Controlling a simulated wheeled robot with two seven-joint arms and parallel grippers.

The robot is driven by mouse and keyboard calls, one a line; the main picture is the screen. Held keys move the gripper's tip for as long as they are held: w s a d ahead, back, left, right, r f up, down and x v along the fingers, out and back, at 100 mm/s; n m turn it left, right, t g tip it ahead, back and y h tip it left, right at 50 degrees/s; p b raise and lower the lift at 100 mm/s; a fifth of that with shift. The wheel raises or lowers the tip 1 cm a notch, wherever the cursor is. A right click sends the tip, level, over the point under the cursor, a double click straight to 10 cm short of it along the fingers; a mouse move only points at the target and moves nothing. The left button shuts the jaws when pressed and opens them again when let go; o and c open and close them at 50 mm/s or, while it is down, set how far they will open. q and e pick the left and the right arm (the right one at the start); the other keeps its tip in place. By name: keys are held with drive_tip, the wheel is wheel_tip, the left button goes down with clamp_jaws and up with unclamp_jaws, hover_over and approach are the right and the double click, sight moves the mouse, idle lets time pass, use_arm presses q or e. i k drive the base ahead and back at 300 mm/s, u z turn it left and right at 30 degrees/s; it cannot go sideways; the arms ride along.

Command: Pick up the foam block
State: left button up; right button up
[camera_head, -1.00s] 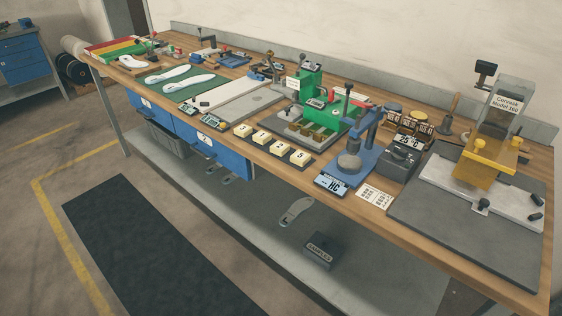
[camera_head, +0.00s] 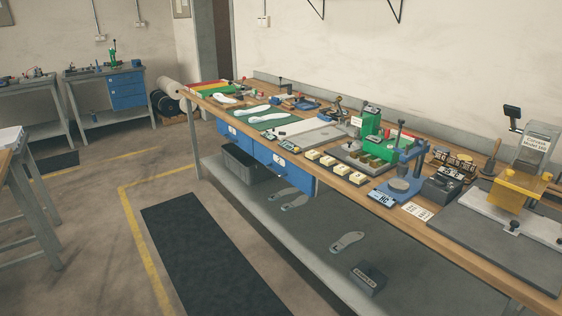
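I cannot tell for sure which thing is the foam block. Several small cream-yellow blocks with dark marks stand in a row on a dark strip near the bench's front edge; one cream block (camera_head: 327,160) is near the middle of that row. A grey block-like box with a label (camera_head: 368,278) lies on the lower shelf. Neither of my grippers is in view.
The long wooden bench (camera_head: 400,220) crosses the right side, crowded with a green press (camera_head: 371,121), a blue stand (camera_head: 405,178) and a yellow-headed machine (camera_head: 520,187). A dark floor mat (camera_head: 215,260) lies before it. Floor there is clear; another bench (camera_head: 35,185) stands left.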

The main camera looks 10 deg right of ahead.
sight(341, 170)
drive_tip(key=u, duration=0.55)
drive_tip(key=i, duration=1.9)
drive_tip(key=z, duration=1)
